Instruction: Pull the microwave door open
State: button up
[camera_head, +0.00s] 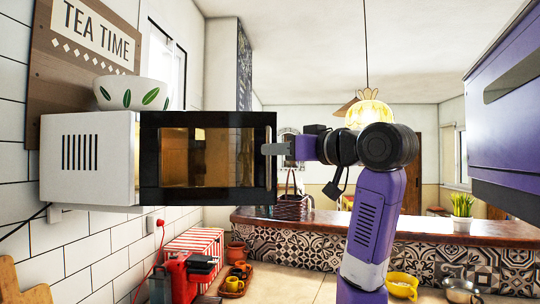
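The white microwave (88,160) is at the left by the tiled wall, with its vented side toward the camera. Its black-framed door (226,197) with amber see-through glass extends right from the body, nearly in line with that side, so it appears swung well open. My gripper (276,148) is at the door's free right edge. A flat grey finger overlaps the upper middle of that edge; whether it touches cannot be told.
A leaf-patterned bowl (132,93) stands on the microwave. A red appliance (187,277) and a tray of cups sit on the counter below. A purple cabinet (505,120) hangs at the right. A tiled bar (420,236) crosses behind my arm.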

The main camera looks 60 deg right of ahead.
jog(key=v, duration=0.3)
jog(key=shift+s+a+b, duration=0.2)
jog(key=shift+s+b, duration=0.15)
jog(key=shift+b, duration=0.05)
